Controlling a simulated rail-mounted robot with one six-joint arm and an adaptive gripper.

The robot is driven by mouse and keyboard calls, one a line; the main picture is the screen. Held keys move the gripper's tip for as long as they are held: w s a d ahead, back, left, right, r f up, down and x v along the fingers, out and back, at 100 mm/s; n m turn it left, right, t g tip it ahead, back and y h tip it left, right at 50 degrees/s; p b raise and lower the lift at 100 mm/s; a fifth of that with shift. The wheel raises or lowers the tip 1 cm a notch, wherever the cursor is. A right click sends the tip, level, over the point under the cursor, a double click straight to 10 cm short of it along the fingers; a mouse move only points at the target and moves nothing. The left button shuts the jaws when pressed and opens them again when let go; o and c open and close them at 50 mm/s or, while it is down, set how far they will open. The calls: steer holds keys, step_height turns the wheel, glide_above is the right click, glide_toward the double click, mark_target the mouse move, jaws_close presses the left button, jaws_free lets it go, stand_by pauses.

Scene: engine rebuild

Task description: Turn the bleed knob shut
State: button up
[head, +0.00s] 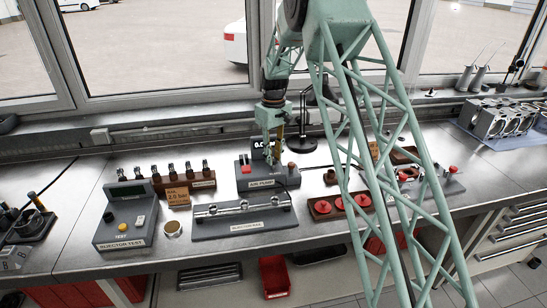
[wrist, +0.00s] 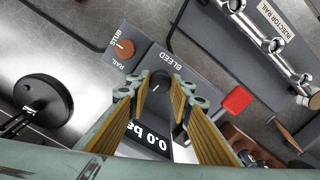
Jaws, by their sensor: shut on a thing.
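The bleed knob (wrist: 156,84) is a dark round knob on the grey pump unit, beside the printed word BLEED in the wrist view. My gripper (wrist: 157,91) reaches down over it with a finger on each side and is shut on it. In the head view my gripper (head: 273,158) points down at the top of the pump unit (head: 262,184), and its fingers hide the knob there. The knob's turn angle is hard to read.
The pump unit carries a brown rail stub (wrist: 124,47), a red switch (wrist: 236,99) and a display (wrist: 150,137) reading 0.0. The injector rail (head: 242,209) lies in front. The injector tester (head: 126,229) stands left. A black round-based stand (head: 302,145) is behind.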

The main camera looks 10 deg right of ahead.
steer(key=shift+n, duration=0.7)
steer(key=o, duration=0.9)
steer(key=shift+r, duration=0.1)
step_height(320, 180, up, 12)
steer(key=shift+f, duration=0.1)
stand_by(0.3)
stand_by(0.4)
